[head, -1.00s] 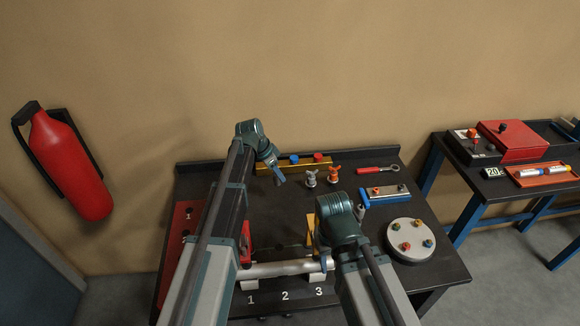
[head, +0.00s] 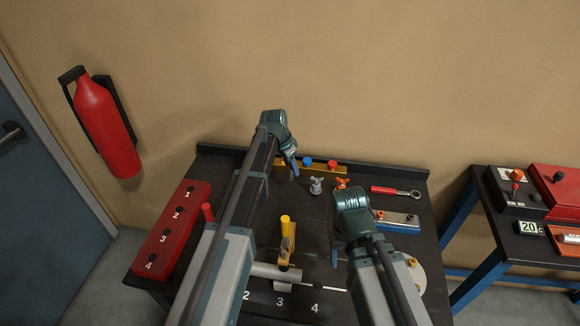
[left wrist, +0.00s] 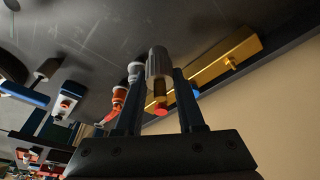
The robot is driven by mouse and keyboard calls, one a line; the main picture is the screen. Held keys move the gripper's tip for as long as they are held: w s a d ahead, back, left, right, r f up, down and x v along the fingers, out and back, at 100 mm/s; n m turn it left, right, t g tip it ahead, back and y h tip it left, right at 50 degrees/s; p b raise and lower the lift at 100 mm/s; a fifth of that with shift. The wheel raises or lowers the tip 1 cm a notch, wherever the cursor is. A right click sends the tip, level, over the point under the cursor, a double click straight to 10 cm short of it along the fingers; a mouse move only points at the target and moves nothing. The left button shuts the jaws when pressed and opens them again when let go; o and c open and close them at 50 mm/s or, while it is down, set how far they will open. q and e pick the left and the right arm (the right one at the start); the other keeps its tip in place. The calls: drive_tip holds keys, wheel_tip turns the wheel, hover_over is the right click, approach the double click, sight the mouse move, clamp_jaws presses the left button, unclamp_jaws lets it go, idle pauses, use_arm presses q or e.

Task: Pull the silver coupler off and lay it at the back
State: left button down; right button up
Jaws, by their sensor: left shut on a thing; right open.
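My left gripper (head: 291,168) is over the back of the bench. In the left wrist view its fingers (left wrist: 158,98) are shut on a ribbed silver-grey cylinder, the silver coupler (left wrist: 157,64). Whether the coupler touches the bench cannot be told. A silver winged fitting (head: 316,186) and an orange winged fitting (head: 341,184) stand just to the right. A light pipe (head: 272,270) lies at the bench front beside a yellow-handled clamp (head: 286,240), partly hidden by my left arm. My right gripper (head: 335,256) is open and empty, right of the clamp.
A yellow bar (head: 325,169) with blue and red knobs lies along the back edge. A red-handled wrench (head: 396,192) and a blue-and-silver block (head: 398,221) are at right. A red numbered block (head: 172,228) is at left. The bench (head: 225,170) is bare at back left.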

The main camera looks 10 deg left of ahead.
use_arm(q)
drive_tip(key=shift+a+f+n+g+y, duration=0.15)
drive_tip(key=shift+a+n+y, duration=0.1)
drive_tip(key=shift+n+y, duration=0.25)
drive_tip(key=shift+a+f+n+g+y, duration=0.1)
drive_tip(key=shift+a+n+g+y, duration=0.15)
drive_tip(key=shift+n, duration=0.45)
wheel_tip(320, 180, down, 7)
drive_tip(key=b, duration=0.6)
drive_tip(key=shift+r+b, duration=0.2)
drive_tip(key=shift+b, duration=0.1)
use_arm(e)
wheel_tip(320, 180, down, 6)
drive_tip(key=shift+f, duration=0.25)
use_arm(q)
drive_tip(key=shift+c, duration=2.2)
unclamp_jaws()
drive_tip(key=shift+r, duration=0.1)
use_arm(e)
drive_tip(key=shift+r, duration=0.1)
use_arm(q)
wheel_tip(320, 180, up, 14)
drive_tip(key=s+a+p, duration=0.1)
drive_tip(key=s+p, duration=0.1)
drive_tip(key=p, duration=1.1)
drive_tip(key=shift+f+p, duration=0.2)
drive_tip(key=shift+p, duration=0.15)
use_arm(e)
wheel_tip(320, 180, up, 14)
drive_tip(key=shift+f, duration=0.25)
